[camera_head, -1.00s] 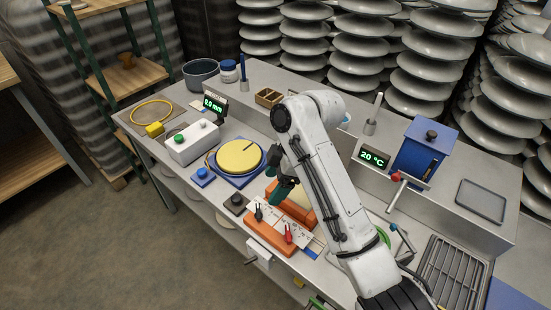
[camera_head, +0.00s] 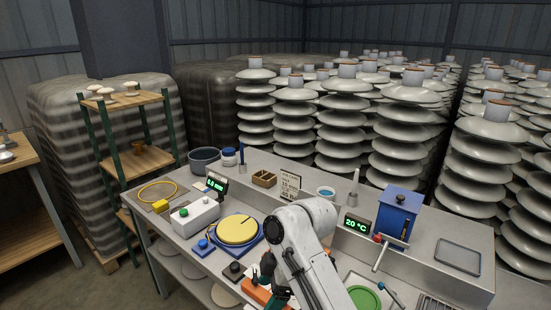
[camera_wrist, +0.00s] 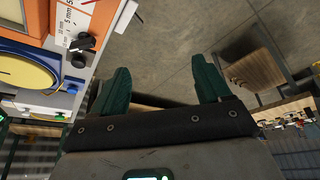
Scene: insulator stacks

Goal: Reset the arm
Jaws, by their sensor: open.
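My white arm (camera_head: 305,230) rises from the bottom of the head view and bends down over the front of the grey workbench (camera_head: 330,196). My gripper (camera_head: 266,270) is at the bench's front edge, partly hidden behind the arm and near an orange block (camera_head: 257,292). In the wrist view my gripper (camera_wrist: 158,88) is open, its two green fingers wide apart with nothing between them. Beyond the fingers there is grey floor.
A yellow round plate on a blue base (camera_head: 237,231), a white button box (camera_head: 195,215), a blue container (camera_head: 398,212) and a temperature display (camera_head: 357,223) stand on the bench. A shelf rack (camera_head: 135,160) is at left. Insulator stacks (camera_head: 345,110) fill the back.

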